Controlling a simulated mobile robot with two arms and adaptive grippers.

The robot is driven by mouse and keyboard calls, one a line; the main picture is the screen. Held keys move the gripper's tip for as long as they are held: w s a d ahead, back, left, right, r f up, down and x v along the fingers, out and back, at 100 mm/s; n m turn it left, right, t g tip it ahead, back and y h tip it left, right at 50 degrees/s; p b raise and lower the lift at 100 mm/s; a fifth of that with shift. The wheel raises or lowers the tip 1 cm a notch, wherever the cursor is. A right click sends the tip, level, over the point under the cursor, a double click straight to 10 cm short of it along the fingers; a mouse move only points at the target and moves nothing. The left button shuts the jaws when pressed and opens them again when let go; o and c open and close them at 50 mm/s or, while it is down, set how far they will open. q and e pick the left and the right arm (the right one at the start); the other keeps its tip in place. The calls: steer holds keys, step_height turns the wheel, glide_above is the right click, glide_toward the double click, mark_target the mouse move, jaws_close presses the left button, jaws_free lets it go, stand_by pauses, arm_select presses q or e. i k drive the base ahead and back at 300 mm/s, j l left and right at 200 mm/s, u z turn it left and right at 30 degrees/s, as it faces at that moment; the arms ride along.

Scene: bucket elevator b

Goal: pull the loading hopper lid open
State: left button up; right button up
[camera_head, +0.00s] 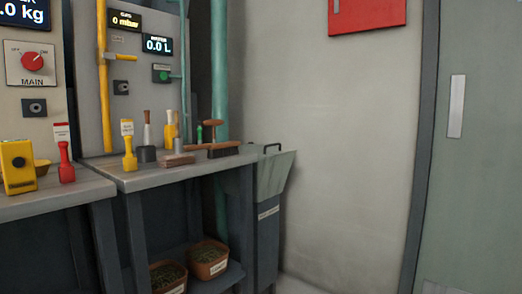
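What looks like the loading hopper is a grey-green, tapered bin (274,177) at the right end of the workbench, against the wall. A dark bar handle (272,145) stands at its top edge, apparently on the lid. The lid's top face is seen nearly edge-on, so I cannot tell clearly whether it is shut. The bin's narrow dark lower body (266,240) carries a small white label too small to read. Neither of my grippers is in view.
The workbench (130,181) holds brushes, a yellow-handled tool (129,152), a red-handled tool (66,160) and a yellow device (17,166). Brown tubs (208,262) sit on the shelf below. A grey-green door (480,150) is at right; bare wall lies between.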

mark_target(269, 151)
steer(key=i+l, duration=0.4)
steer(key=i+l+z, duration=0.4)
steer(key=i, duration=0.5)
steer(key=i+z, duration=0.35)
steer(key=i, duration=0.55)
